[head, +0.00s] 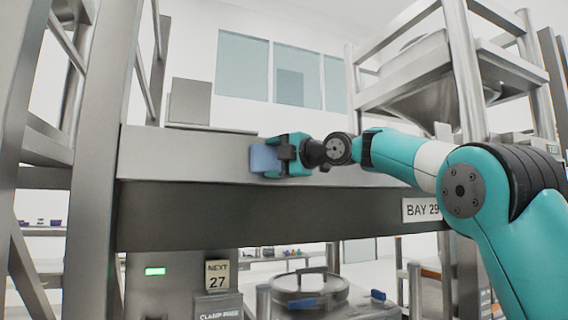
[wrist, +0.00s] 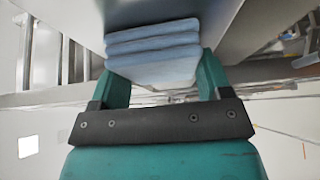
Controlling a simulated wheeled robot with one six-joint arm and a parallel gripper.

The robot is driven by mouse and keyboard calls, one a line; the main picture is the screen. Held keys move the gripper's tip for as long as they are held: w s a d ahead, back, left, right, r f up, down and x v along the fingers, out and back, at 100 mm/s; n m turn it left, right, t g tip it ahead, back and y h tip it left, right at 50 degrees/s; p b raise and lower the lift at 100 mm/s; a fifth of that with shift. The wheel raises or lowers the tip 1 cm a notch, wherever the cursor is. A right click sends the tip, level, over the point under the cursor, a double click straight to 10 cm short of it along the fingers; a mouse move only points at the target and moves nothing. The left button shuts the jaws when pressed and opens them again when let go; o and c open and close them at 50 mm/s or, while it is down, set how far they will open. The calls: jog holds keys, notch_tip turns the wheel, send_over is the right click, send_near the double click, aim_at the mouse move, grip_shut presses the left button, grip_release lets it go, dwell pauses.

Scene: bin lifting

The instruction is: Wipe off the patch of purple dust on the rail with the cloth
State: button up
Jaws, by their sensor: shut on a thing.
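My gripper (head: 286,155) is shut on a folded light blue cloth (head: 264,158) in front of the rail (head: 190,155), a wide grey metal beam. In the wrist view the cloth (wrist: 153,52) shows as several folded layers between the two teal fingers (wrist: 160,80). It is held up against or very near the rail's grey face (wrist: 175,12); I cannot tell if it touches. I see no purple dust on the rail in either view. The part of the rail behind the cloth and gripper is hidden.
Grey posts (head: 95,150) stand at the left, and a frame with a hopper (head: 430,70) at the upper right. A "BAY 29" sign (head: 421,210) is on the beam's lower face. Below are a "NEXT 27" sign (head: 217,274) and a round lidded vessel (head: 310,290).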

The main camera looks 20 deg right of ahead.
aim_at(244, 158)
jog(key=shift+a+b, duration=0.7)
jog(key=shift+a, duration=1.85)
jog(key=s+b, duration=0.4)
jog(key=s, duration=0.1)
jog(key=shift+f, duration=0.2)
jog(key=shift+s+r, duration=0.15)
jog(key=shift+s, duration=0.35)
jog(key=shift+b, duration=0.3)
jog(key=s+b, duration=0.2)
jog(key=s, duration=0.1)
